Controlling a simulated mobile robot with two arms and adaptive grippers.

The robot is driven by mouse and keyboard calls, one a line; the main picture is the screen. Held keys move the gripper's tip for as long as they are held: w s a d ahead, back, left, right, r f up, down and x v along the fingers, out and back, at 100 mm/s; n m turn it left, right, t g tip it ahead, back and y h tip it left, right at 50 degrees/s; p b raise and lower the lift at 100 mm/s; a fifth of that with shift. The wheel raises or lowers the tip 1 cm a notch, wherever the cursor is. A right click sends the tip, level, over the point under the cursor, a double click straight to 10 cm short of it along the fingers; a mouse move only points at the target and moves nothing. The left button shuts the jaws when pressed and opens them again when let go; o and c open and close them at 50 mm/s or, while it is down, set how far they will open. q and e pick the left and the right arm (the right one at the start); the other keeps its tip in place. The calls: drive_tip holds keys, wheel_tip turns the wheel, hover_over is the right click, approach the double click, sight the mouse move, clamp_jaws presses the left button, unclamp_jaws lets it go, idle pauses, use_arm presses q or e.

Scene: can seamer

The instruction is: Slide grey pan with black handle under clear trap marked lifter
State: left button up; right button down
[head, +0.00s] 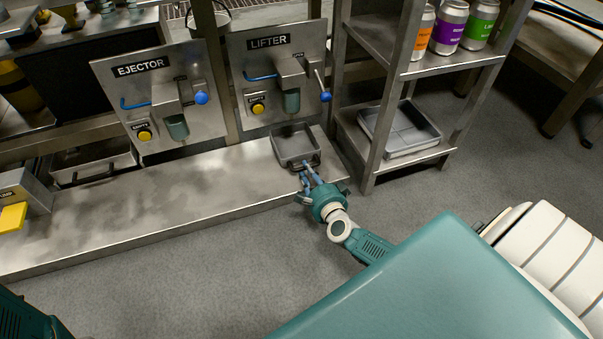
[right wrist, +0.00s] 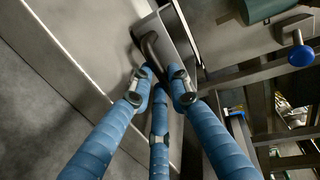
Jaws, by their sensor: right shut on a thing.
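The grey pan (head: 295,143) sits on the steel ledge below the panel marked LIFTER (head: 268,42). Its black handle (head: 305,165) faces me. The clear trap (head: 291,101) on that panel is above the pan's far side in the picture; I cannot tell whether the pan is directly beneath it. My right gripper (head: 306,176) is at the near side of the pan, its blue fingers shut on the handle. In the right wrist view the handle (right wrist: 150,48) lies between the fingertips, with the pan's wall (right wrist: 183,40) behind. My left gripper is out of view.
The EJECTOR panel (head: 160,95) with a similar trap stands left. Close right of the pan is a metal rack (head: 376,145) with cans above and a grey tray (head: 403,140) below.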

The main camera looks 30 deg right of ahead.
drive_tip(key=shift+s+d+f, duration=0.1)
drive_tip(key=shift+d, duration=0.2)
drive_tip(key=c, duration=1.9)
unclamp_jaws()
drive_tip(key=shift+d, duration=0.1)
drive_tip(key=shift+s+a, duration=0.2)
drive_tip(key=shift+s, duration=0.1)
drive_tip(key=v, duration=1.1)
drive_tip(key=shift+s, duration=0.2)
drive_tip(key=shift+r, duration=0.25)
